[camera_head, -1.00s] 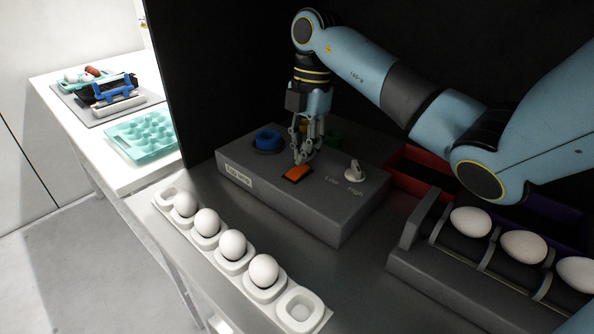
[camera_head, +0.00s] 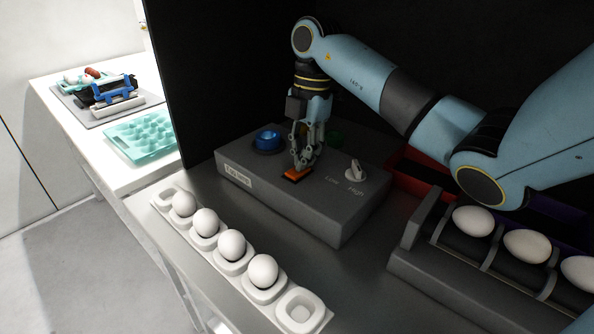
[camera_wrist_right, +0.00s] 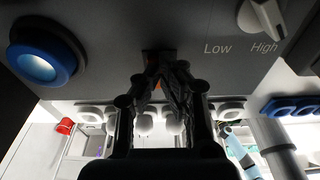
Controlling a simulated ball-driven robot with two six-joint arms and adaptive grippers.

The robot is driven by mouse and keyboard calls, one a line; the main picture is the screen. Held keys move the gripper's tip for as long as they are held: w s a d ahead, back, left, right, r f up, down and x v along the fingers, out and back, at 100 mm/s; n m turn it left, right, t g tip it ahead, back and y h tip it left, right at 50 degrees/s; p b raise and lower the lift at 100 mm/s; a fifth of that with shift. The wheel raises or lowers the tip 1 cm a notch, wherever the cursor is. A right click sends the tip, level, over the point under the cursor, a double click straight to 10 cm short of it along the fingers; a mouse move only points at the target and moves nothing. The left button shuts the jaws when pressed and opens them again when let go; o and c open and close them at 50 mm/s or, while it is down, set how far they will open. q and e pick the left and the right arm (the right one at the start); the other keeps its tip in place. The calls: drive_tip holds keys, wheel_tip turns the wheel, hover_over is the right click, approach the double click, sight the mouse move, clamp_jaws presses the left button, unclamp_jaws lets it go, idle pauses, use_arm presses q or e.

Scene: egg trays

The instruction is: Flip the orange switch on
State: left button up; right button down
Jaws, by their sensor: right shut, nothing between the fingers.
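The orange switch (camera_head: 292,176) sits on top of the grey control box (camera_head: 338,222), close to its front edge. My right gripper (camera_head: 299,169) is shut and empty, pointing down with its fingertips at the switch, seemingly touching it. The fingers cover part of the switch, so its tilt is hard to tell. In the right wrist view, the shut fingertips (camera_wrist_right: 160,62) meet over the switch, and only a sliver of orange (camera_wrist_right: 157,86) shows between the fingers. My left gripper is not in view.
A white egg strip (camera_head: 301,321) lies in front. A grey egg rack (camera_head: 412,262) and a red bin (camera_head: 422,166) stand right.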

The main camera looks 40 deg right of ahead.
wheel_tip(320, 180, up, 7)
drive_tip(key=p, duration=0.6)
idle(0.3)
idle(0.4)
